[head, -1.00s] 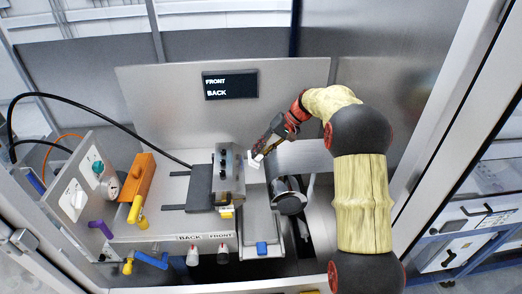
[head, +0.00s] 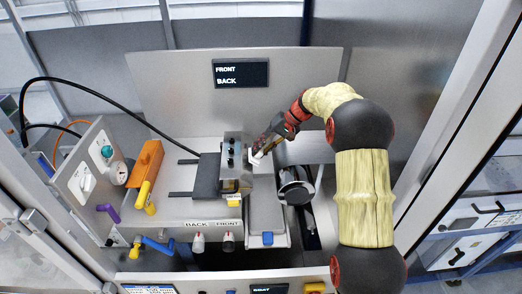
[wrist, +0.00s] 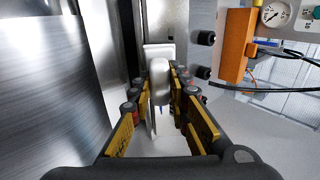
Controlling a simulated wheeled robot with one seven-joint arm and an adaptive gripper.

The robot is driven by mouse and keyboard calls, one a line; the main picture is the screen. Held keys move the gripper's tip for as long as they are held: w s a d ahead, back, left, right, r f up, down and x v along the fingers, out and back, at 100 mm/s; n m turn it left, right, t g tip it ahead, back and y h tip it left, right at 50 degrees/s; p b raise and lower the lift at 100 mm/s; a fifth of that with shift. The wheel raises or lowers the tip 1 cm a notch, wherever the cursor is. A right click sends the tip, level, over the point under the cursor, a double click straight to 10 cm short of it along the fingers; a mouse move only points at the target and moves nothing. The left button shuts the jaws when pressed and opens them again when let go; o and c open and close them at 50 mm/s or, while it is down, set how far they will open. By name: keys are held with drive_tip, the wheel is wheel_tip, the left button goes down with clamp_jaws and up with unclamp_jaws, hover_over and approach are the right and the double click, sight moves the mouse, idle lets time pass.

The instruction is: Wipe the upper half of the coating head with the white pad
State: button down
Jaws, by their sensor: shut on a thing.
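The coating head (head: 234,163) is the grey metal block with dark knobs near the middle of the head view. Part of it with dark knobs shows at the right in the wrist view (wrist: 199,45). My gripper (head: 260,151) comes in from the upper right and is shut on the white pad (head: 256,159). In the wrist view the pad (wrist: 159,75) sits upright between the fingertips of my gripper (wrist: 157,88). The pad is close beside the right face of the coating head, near its upper part. I cannot tell whether they touch.
An orange block (head: 147,163) and a gauge panel (head: 88,175) stand at the left. A black cable arcs over the left side. A back plate with a FRONT/BACK display (head: 240,73) stands behind.

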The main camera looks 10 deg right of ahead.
drive_tip(key=shift+b+x, duration=0.6)
drive_tip(key=shift+x, duration=0.35)
idle(0.4)
drive_tip(key=shift+w, duration=0.1)
drive_tip(key=shift+w+d+r+p, duration=0.1)
drive_tip(key=shift+w+d+p, duration=0.15)
drive_tip(key=shift+w, duration=0.5)
drive_tip(key=shift+w+d+p, duration=0.15)
drive_tip(key=shift+w+p, duration=0.1)
drive_tip(key=shift+w, duration=0.55)
drive_tip(key=shift+w+d+p, duration=0.2)
drive_tip(key=shift+w+p, duration=0.25)
drive_tip(key=shift+w, duration=0.6)
drive_tip(key=shift+w+d+p, duration=0.15)
drive_tip(key=shift+w+p, duration=0.3)
drive_tip(key=shift+w, duration=0.6)
drive_tip(key=shift+w+d+p, duration=0.2)
drive_tip(key=shift+w+p, duration=0.25)
drive_tip(key=shift+w, duration=0.6)
drive_tip(key=shift+s+a+b, duration=0.3)
drive_tip(key=shift+s+b, duration=1)
drive_tip(key=shift+s, duration=0.3)
drive_tip(key=shift+s+a+b, duration=0.3)
drive_tip(key=shift+s+b, duration=0.95)
drive_tip(key=shift+s, duration=0.35)
drive_tip(key=shift+s+a+b, duration=0.3)
drive_tip(key=shift+s+b, duration=1)
drive_tip(key=shift+s, duration=0.3)
